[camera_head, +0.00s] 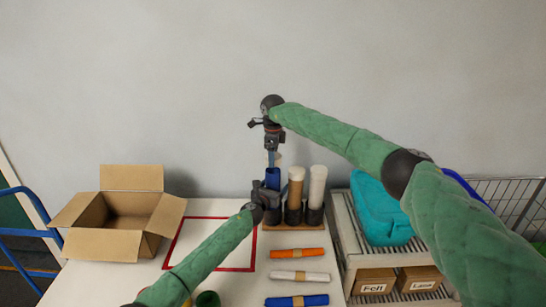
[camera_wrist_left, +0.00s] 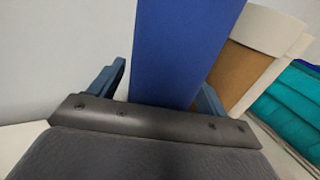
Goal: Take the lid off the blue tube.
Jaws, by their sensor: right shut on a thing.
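The blue tube (camera_head: 272,179) stands upright at the left of the rack. A small pale lid (camera_head: 278,159) shows just above it, partly hidden by the fingers. My right gripper (camera_head: 271,156) points down over the tube and is shut on the lid. I cannot tell for sure whether the lid is clear of the rim. My left gripper (camera_head: 268,192) is at the tube's side, its fingers around it. In the left wrist view the tube (camera_wrist_left: 180,50) stands between the fingers, with a gap beside the left one; its top is out of frame.
A brown tube (camera_head: 296,190) and a white tube (camera_head: 317,186) with pale tops stand close to the right. An open cardboard box (camera_head: 120,243) is at the left, beside a red outline (camera_head: 208,268). Orange, white and blue rolls lie in front. A teal case (camera_head: 380,210) sits on the right cart.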

